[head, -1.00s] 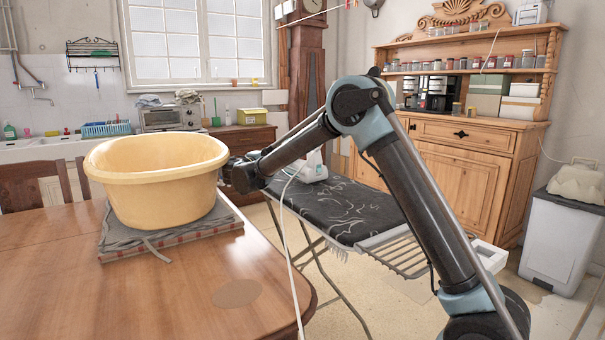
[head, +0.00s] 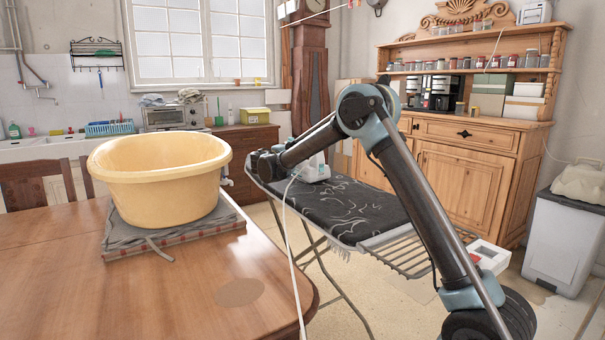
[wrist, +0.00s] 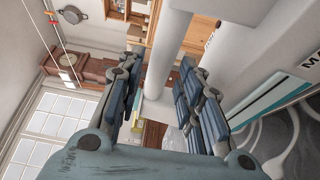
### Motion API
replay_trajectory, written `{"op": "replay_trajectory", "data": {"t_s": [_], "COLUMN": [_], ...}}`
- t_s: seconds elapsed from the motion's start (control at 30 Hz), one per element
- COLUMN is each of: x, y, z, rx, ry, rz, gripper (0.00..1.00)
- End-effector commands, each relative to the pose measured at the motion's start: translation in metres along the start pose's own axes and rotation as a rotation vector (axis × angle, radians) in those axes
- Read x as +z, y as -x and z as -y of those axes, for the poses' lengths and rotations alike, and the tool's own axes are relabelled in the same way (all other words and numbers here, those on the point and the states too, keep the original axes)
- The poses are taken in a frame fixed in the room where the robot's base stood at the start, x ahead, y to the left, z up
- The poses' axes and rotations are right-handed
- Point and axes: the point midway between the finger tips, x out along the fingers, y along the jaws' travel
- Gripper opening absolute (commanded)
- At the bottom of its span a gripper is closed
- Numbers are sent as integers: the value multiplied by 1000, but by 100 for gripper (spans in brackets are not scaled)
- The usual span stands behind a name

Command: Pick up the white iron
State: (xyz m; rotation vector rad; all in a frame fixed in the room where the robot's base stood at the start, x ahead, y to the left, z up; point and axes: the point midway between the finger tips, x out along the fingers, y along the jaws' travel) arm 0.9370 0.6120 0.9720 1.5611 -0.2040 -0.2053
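The white iron (head: 314,169) stands on the dark patterned ironing board (head: 345,205), partly hidden behind my arm. In the wrist view its white handle (wrist: 171,50) shows between the two finger sets, and its pale body with a teal stripe (wrist: 268,98) lies to the right. My gripper (wrist: 163,100) is open, with a finger on each side of the handle and visible gaps. In the head view my gripper (head: 264,166) is at the far left end of the board, left of the iron. A white cord runs down in front of the board.
A yellow basin (head: 160,180) sits on folded cloth on the wooden table (head: 200,285), close left of my gripper. A wooden dresser (head: 470,180) with jars stands behind the board at right. A white bin (head: 565,240) is at far right.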

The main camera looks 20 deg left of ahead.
Motion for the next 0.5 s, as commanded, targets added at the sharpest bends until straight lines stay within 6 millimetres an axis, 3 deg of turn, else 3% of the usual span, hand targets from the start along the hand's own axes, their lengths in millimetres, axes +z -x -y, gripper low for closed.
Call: {"op": "replay_trajectory", "data": {"t_s": [0.3,0.5], "x": [2,1], "y": [-41,-47], "z": [2,2], "rx": [0,0], "ry": [0,0], "rz": [3,1], "gripper": [33,33]}}
